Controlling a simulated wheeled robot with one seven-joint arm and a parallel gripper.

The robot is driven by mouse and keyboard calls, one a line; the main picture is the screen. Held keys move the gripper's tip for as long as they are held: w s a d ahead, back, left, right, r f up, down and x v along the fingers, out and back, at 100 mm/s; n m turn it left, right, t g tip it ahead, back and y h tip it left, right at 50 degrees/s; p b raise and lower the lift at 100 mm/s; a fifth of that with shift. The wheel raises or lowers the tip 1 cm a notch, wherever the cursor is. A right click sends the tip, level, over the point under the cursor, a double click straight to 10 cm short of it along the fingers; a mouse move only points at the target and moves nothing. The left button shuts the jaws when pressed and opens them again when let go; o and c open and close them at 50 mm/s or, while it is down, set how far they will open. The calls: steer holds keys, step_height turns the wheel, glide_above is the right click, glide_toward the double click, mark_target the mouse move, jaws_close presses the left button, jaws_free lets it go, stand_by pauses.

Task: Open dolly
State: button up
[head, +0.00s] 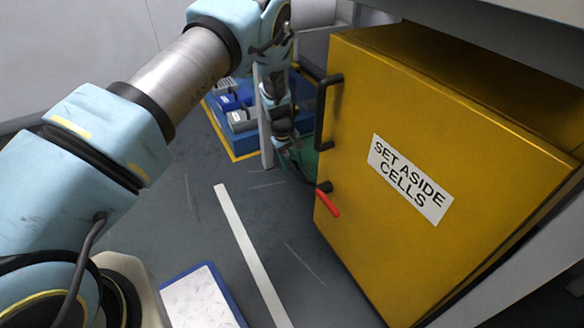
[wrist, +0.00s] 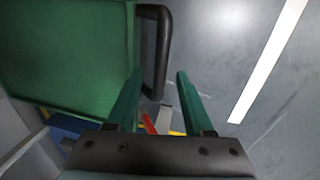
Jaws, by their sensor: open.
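A low blue carrier (head: 243,133) with grey and blue blocks on it stands on the floor at the back, inside yellow floor tape; no wheels show, so I cannot tell if it is the dolly. My gripper (head: 309,178) hangs beside the yellow cabinet's left edge, partly hidden. In the wrist view my gripper (wrist: 160,73) has its two green fingers apart and empty. A green box-like unit (wrist: 65,55) fills the upper left there, with a black bar handle (wrist: 163,45) at its right edge. The handle's lower end lies between or just beyond the fingertips; I cannot tell which.
The yellow cabinet (head: 450,150), labelled SET ASIDE CELLS, is shut, with a black handle (head: 321,115) and a red lever (head: 328,201). A white stripe (head: 243,240) crosses the grey floor. A blue-edged white panel (head: 193,299) lies at the bottom.

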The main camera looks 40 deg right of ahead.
steer(key=shift+d+f, duration=0.1)
steer(key=shift+f, duration=0.5)
jaws_close()
stand_by(1.1)
